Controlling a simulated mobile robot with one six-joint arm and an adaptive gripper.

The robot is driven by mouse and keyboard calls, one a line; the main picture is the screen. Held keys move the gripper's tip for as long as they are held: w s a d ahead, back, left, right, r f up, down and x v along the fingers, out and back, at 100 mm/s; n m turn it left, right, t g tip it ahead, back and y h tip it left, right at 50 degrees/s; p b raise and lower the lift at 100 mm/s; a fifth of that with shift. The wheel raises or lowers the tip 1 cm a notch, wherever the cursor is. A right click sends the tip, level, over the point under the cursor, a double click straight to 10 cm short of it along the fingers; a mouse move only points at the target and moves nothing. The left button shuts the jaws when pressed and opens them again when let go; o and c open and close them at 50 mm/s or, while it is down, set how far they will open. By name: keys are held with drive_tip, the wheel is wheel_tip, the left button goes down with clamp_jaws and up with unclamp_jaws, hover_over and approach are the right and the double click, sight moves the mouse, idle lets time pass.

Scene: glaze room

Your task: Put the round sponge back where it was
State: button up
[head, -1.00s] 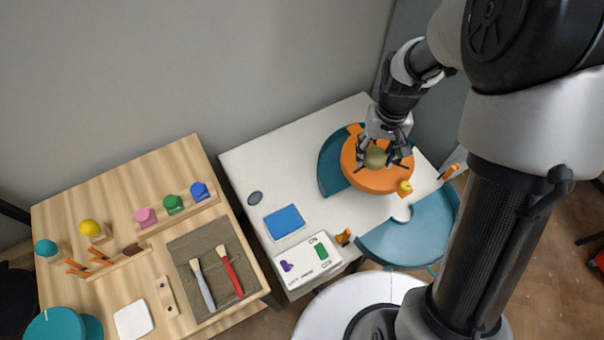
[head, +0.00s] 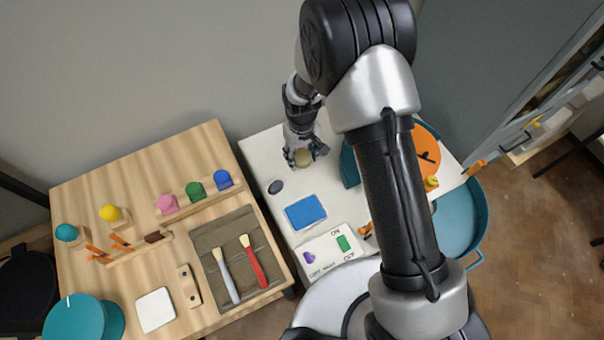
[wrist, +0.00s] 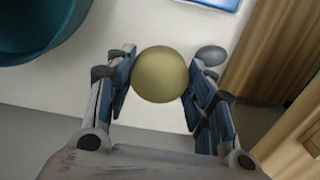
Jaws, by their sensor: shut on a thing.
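The round sponge (head: 303,157) is a dull olive-yellow ball. My gripper (head: 304,160) is shut on it and holds it over the back part of the white table (head: 262,148). In the wrist view the sponge (wrist: 160,74) sits between the two fingers. A dark grey oval disc (head: 275,187) lies on the white table, left of and nearer than the gripper; it also shows in the wrist view (wrist: 211,56), beyond the right finger. The orange wheel disc (head: 427,150) is partly hidden behind my arm. I cannot tell the sponge's exact height above the table.
A blue pad (head: 305,211) and a white switch panel (head: 330,250) lie nearer on the white table. The teal basin (head: 350,165) stands right of the gripper. The wooden table (head: 130,165) at left carries coloured knobs, brushes on a grey tray and a white tile (head: 155,310).

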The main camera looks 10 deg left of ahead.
sight(302, 177)
wheel_tip(302, 177, down, 11)
drive_tip(key=shift+r+b, duration=0.1)
drive_tip(key=shift+b, duration=1.15)
drive_tip(key=shift+f, duration=0.2)
drive_tip(key=o, duration=1)
